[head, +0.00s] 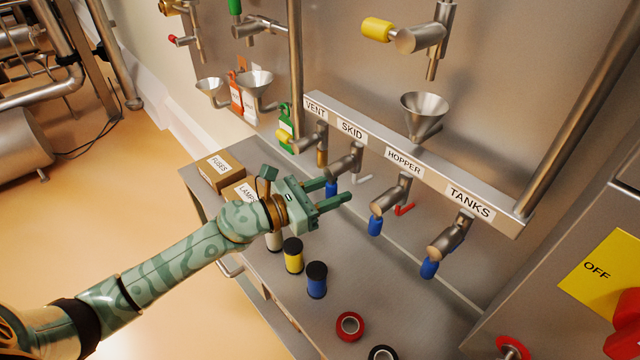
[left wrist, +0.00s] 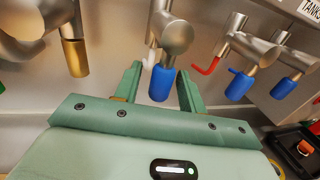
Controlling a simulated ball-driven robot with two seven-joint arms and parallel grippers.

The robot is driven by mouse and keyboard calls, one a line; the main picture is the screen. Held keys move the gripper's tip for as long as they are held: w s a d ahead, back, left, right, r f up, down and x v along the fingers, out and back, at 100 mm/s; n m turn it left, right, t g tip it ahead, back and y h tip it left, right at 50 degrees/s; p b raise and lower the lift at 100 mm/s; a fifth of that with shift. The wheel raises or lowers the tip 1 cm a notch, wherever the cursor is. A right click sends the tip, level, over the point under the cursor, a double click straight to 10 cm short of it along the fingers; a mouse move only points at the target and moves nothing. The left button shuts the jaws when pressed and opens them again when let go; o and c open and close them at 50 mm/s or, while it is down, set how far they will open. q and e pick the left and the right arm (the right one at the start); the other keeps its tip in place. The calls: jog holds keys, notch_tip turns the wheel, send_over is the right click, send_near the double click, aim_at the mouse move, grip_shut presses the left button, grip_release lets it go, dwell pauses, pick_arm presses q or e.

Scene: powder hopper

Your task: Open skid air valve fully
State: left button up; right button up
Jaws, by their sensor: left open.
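The skid air valve (head: 345,163) is a steel valve under the SKID label (head: 351,130) on the wall rail. Its blue handle grip (head: 331,187) points down. In the left wrist view the valve body (left wrist: 172,35) is straight ahead, with the blue grip (left wrist: 161,85) hanging below it. My left gripper (head: 341,189) is open, with green fingers. In the left wrist view the fingers (left wrist: 161,88) stand on either side of the blue grip, with small gaps; I cannot tell whether either touches it. My right gripper is in neither view.
The vent valve (head: 315,141) is to the left; the hopper valve (head: 391,196) and tanks valve (head: 451,238) are to the right. A white hook (head: 362,179) sits beside the skid valve. Spools (head: 317,280), tape rolls (head: 349,325) and boxes (head: 220,167) lie on the bench below.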

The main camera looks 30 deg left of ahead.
pick_arm(q)
jog(key=v, duration=1.6)
jog(key=shift+s+p, duration=0.15)
jog(key=shift+p, duration=0.3)
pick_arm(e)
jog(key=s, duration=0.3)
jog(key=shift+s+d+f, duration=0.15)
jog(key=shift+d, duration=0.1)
